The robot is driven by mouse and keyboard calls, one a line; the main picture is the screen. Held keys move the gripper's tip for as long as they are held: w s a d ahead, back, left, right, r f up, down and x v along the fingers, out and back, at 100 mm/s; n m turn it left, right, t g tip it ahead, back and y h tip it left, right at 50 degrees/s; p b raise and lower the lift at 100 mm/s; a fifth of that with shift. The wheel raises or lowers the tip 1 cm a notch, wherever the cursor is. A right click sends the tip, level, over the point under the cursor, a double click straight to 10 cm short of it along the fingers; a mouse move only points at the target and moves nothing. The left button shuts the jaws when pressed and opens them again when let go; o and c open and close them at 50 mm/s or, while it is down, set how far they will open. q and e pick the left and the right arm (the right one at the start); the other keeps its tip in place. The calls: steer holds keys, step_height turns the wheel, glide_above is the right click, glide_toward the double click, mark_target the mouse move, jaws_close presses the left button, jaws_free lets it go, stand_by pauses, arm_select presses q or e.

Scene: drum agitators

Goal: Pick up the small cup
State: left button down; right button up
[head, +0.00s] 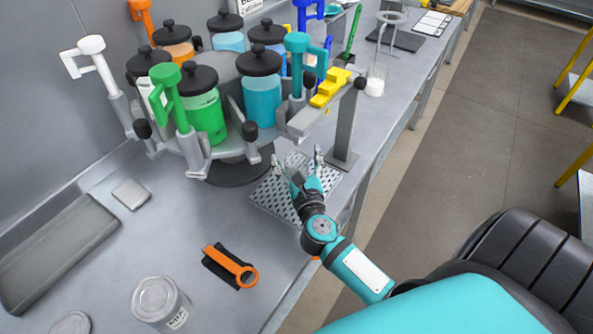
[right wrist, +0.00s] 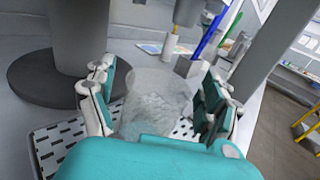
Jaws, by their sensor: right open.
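The small cup (right wrist: 158,98) is clear and translucent. In the right wrist view it stands upright over the perforated drip tray (right wrist: 50,150), between the two fingers of my right gripper (right wrist: 160,105). The fingers are spread on either side of it, and a gap shows on the right side. In the head view my right gripper (head: 297,163) is low over the drip tray (head: 268,205), below the drum agitator's spout, and the cup is hard to make out there. My left gripper is not in view.
The drum agitator (head: 225,95) with several lidded jars stands just behind and left of my right gripper. A grey post (head: 345,125) rises close on the right. An orange-handled tool (head: 230,265) and a lidded clear container (head: 158,300) are on the near counter.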

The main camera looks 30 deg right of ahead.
steer(key=shift+s+a+r, duration=0.1)
steer(key=shift+s, duration=0.05)
steer(key=shift+c, duration=0.9)
steer(key=c, duration=0.9)
steer(key=shift+c, duration=0.2)
